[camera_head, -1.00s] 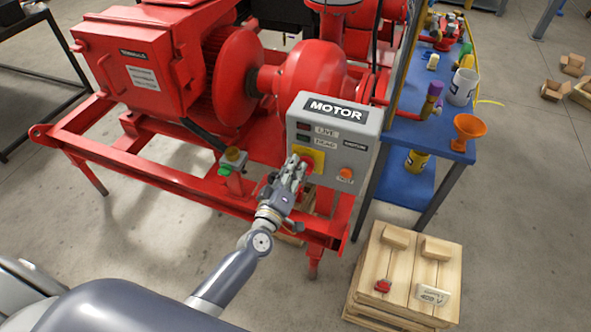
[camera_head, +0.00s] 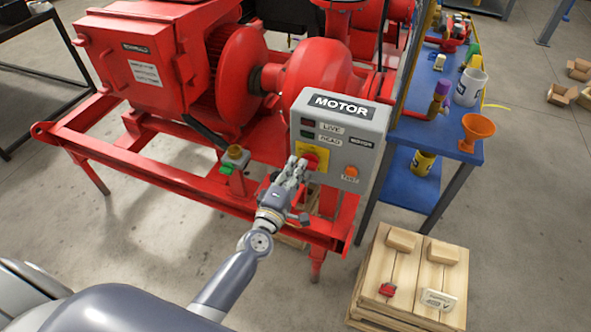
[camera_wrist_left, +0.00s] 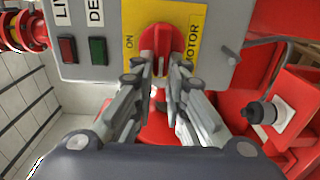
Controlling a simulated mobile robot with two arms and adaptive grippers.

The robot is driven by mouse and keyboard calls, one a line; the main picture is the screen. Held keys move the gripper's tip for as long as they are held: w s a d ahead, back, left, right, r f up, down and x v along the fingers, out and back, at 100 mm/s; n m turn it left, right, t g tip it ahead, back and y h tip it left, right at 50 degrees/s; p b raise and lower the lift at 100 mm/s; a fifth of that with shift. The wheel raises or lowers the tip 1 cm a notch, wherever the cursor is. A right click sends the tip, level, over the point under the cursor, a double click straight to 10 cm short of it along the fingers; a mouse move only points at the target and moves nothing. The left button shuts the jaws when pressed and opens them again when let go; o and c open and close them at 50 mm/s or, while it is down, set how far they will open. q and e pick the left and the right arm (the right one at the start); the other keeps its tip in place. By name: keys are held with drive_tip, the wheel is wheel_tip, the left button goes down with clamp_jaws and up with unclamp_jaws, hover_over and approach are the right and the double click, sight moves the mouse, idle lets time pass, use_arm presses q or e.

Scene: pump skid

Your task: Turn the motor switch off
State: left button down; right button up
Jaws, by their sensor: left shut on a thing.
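The grey motor box (camera_head: 360,119) with the label MOTOR stands at the front of the red pump skid in the head view. Its red rotary switch handle (camera_head: 311,157) sits on a yellow plate (camera_head: 321,151). My left gripper (camera_head: 298,166) reaches up to the switch and is shut on the red handle. In the left wrist view the red handle (camera_wrist_left: 160,42) stands between the two fingers, its long side in line with them, and the word ON shows at the left of the yellow plate (camera_wrist_left: 191,28). The handle's lower end is partly hidden by the fingers. My right gripper is not in view.
An orange button (camera_head: 351,171) is at the box's lower right, and dark red and green lamps (camera_head: 308,122) are above the switch. A green-button station (camera_head: 235,158) is to the left. A blue bench (camera_head: 430,133) and a wooden pallet (camera_head: 375,285) stand to the right.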

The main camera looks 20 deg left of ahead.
use_arm(q)
drive_tip(key=shift+f, duration=0.1)
idle(0.3)
drive_tip(key=c, duration=1.6)
unclamp_jaws()
drive_tip(key=s, duration=1.2)
drive_tip(key=shift+a, duration=0.2)
drive_tip(key=s+f+m+g, duration=0.3)
drive_tip(key=s+f+m, duration=0.1)
drive_tip(key=f, duration=0.7)
drive_tip(key=s+f+m+g+h, duration=0.1)
drive_tip(key=s+f+m+g, duration=0.15)
drive_tip(key=f, duration=0.75)
drive_tip(key=s+f+m+g, duration=0.3)
drive_tip(key=s+f+m, duration=0.2)
drive_tip(key=f, duration=0.6)
drive_tip(key=s+a+f+m+g, duration=0.1)
drive_tip(key=s+f+m+g, duration=0.1)
drive_tip(key=s+f, duration=0.3)
drive_tip(key=s+a+f+m+g+y, duration=0.1)
drive_tip(key=s+f+m+g, duration=0.2)
drive_tip(key=s, duration=0.9)
drive_tip(key=s+a+f+m+g, duration=0.1)
drive_tip(key=s+f+m+g, duration=0.2)
drive_tip(key=s+f, duration=0.5)
drive_tip(key=shift+s+a+f+m+y, duration=0.3)
drive_tip(key=shift+s+f+m, duration=0.05)
drive_tip(key=shift+s, duration=0.45)
